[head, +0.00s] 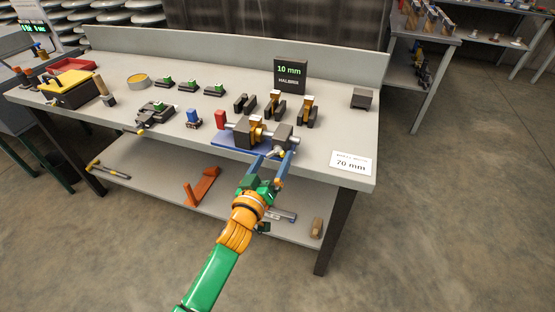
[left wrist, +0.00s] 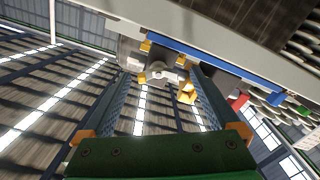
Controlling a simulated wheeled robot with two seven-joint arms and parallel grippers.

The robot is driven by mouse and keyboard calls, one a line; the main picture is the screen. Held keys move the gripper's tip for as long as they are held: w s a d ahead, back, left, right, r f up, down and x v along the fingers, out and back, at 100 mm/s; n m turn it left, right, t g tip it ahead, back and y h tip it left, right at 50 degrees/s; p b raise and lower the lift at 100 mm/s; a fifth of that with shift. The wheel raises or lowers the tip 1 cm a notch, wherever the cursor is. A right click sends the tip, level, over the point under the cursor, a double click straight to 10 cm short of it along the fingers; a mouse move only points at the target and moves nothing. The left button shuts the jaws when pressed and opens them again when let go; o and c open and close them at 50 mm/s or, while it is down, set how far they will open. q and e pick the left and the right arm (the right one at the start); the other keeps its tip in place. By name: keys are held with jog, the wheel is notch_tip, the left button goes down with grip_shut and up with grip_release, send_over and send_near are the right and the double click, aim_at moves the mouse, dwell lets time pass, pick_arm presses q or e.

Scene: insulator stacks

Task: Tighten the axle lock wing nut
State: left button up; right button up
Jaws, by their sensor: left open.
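The fixture (head: 255,133), a dark block with a yellow-brown middle, grey end block and red end piece, sits on a blue base (head: 238,144) near the bench's front edge. The axle lock wing nut (head: 275,154), with yellow wings, faces the front at the grey block. In the left wrist view the wing nut (left wrist: 157,69) shows as a grey hub with yellow parts around it. My left gripper (head: 273,157) is open, its two blue fingers on either side of the wing nut. In the left wrist view I cannot tell whether the fingers touch it. My right gripper is out of view.
The workbench (head: 335,145) carries a 10 mm display (head: 290,74), a 70 mm card (head: 350,163), a yellow box (head: 70,88) and several small clamps. A lower shelf (head: 150,185) holds an orange bracket (head: 203,187). Floor to the right is clear.

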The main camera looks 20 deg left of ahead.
pick_arm(q)
jog(key=shift+w+d+r, duration=0.1)
jog(key=shift+w, duration=0.4)
jog(key=c, duration=1.4)
jog(key=shift+r+m+p, duration=0.1)
jog(key=shift+m+p, duration=0.25)
jog(key=shift+m, duration=0.85)
jog(key=m, duration=0.3)
jog(key=o, duration=1.4)
jog(key=shift+s, duration=0.1)
